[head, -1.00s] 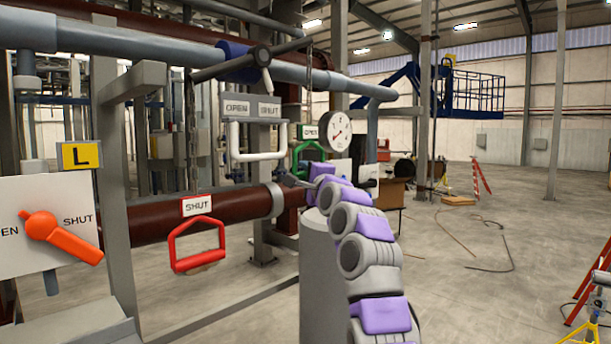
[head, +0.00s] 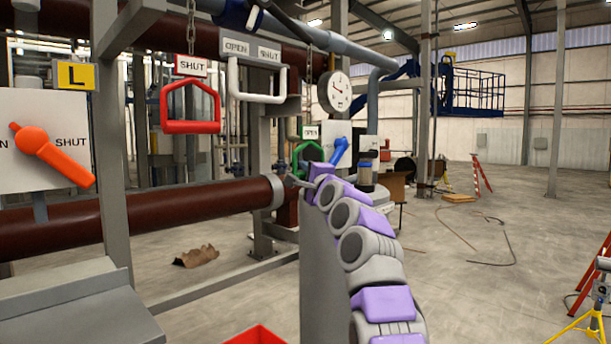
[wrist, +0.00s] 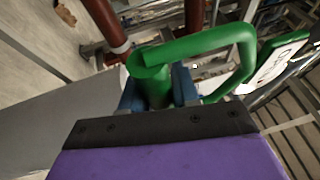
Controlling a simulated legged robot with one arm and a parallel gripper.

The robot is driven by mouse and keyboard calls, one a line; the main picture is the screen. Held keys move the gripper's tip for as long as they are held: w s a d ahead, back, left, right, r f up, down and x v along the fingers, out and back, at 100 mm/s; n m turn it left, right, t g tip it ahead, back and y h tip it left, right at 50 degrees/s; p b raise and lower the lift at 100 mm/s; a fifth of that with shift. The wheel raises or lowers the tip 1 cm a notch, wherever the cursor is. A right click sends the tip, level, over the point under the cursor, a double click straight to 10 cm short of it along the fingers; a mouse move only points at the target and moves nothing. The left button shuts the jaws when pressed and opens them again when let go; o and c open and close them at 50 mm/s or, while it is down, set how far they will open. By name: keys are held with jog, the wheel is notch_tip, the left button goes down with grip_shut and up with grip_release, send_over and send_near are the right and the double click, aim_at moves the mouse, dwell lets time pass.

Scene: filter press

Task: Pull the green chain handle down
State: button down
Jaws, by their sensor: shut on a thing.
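The green handle (head: 297,158) hangs under a small OPEN sign (head: 311,132), near the middle of the head view. My gripper (wrist: 156,92) is shut on one end of the green handle, with its blue fingers on both sides of the bar. In the wrist view the rest of the green handle (wrist: 205,44) bends away up and right. My arm hides part of it in the head view. The red handle (head: 190,123) under a SHUT sign (head: 191,65) hangs high at left on a chain (head: 191,25).
A white handle (head: 257,97) hangs behind, beside a pressure gauge (head: 334,92). A blue lever (head: 340,150) stands right of the green handle. A brown pipe (head: 150,210) crosses at left, behind a panel with an orange lever (head: 50,153). Floor at right is mostly clear.

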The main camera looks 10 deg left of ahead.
notch_tip(320, 180, down, 2)
jog(key=shift+w+a+f+b, duration=0.15)
jog(key=shift+f+b, duration=0.05)
jog(key=shift+b, duration=0.35)
jog(key=c, duration=1.3)
grip_release()
jog(key=shift+f, duration=0.1)
jog(key=o, duration=0.4)
jog(key=shift+r, duration=0.3)
